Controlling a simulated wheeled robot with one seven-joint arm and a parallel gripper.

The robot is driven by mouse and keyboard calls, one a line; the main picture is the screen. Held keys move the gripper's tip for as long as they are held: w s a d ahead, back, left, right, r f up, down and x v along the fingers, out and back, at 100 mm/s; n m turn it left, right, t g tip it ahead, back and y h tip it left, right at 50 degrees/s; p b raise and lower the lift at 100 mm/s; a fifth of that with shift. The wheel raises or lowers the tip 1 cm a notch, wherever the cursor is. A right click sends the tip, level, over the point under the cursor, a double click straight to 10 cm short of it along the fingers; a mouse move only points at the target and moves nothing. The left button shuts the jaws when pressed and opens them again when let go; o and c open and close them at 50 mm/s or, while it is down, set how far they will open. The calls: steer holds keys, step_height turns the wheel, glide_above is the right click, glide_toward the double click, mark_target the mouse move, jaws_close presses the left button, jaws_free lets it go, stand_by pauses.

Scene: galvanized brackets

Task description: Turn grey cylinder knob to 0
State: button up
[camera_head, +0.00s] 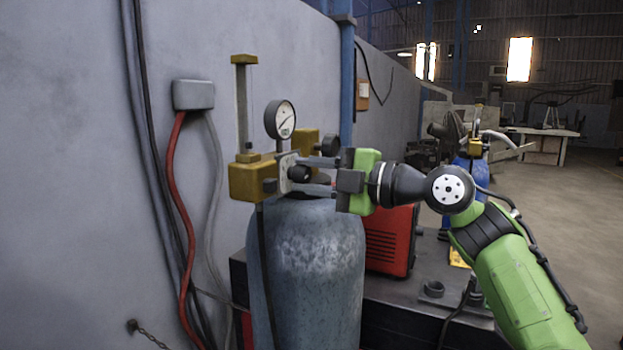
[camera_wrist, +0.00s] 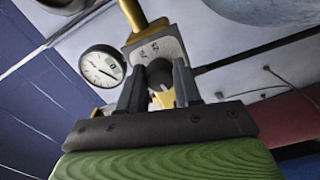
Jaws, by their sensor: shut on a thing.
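The grey gas cylinder (camera_head: 305,265) stands upright by the wall, with a brass regulator (camera_head: 243,181) on top. A small dark knob (camera_head: 299,174) sits in front of a pale dial plate (camera_head: 287,161); the plate (camera_wrist: 157,48) carries small markings in the wrist view, too small to read. My gripper (camera_head: 293,175) reaches in from the right. In the wrist view its two dark fingers (camera_wrist: 160,78) stand on either side of the knob (camera_wrist: 161,94), shut on it. The fingers hide part of the knob, and I cannot tell its setting.
A round pressure gauge (camera_head: 280,119) rises just above the knob; it also shows in the wrist view (camera_wrist: 103,66). Another dark round knob (camera_head: 330,146) is close behind my fingers. A red machine (camera_head: 392,242) stands behind the cylinder. The wall (camera_head: 70,190) with a red hose (camera_head: 172,190) is left.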

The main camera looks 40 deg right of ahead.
steer(key=shift+n, duration=0.4)
steer(key=o, duration=1)
steer(key=shift+w, duration=0.1)
steer(key=shift+o, duration=0.2)
steer(key=p+v, duration=0.1)
steer(key=v, duration=1.5)
steer(key=shift+a, duration=0.15)
